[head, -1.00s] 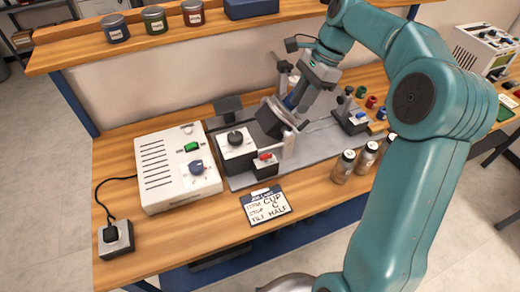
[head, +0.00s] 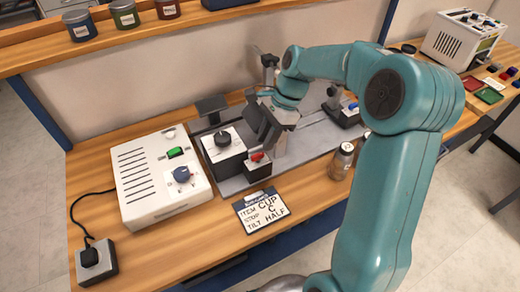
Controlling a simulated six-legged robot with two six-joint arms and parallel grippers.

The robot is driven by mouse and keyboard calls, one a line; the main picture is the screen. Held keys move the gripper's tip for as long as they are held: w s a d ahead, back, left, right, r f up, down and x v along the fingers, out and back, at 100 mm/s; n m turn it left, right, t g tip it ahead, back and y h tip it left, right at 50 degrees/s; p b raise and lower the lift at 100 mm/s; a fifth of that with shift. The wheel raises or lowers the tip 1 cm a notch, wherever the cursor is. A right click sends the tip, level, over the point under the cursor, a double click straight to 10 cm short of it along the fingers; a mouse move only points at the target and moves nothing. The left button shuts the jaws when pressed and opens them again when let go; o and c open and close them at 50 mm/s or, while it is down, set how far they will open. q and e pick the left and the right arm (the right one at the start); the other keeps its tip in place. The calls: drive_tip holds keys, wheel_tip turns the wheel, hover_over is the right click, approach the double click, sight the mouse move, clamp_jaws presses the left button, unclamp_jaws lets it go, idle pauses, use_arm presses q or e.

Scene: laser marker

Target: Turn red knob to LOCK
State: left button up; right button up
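The red knob (head: 257,156) sits on top of a small dark box (head: 257,172) at the front edge of the grey plate. My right gripper (head: 263,132) points down just above and behind the red knob, with dark fingers. I cannot see a clear gap between the fingers or whether they touch the knob. The LOCK mark is too small to read. My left gripper is not in view.
A black knob (head: 222,139) on a white-topped box stands just left of the red knob. A white control unit (head: 160,176) with green and blue controls is further left. A sign card (head: 262,209) lies in front. A jar (head: 342,161) stands at right.

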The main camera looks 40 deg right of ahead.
sight(259, 155)
drive_tip(key=x, duration=0.4)
drive_tip(key=shift+w+a+f, duration=0.1)
drive_tip(key=shift+w+f, duration=0.05)
drive_tip(key=shift+f, duration=0.1)
clamp_jaws()
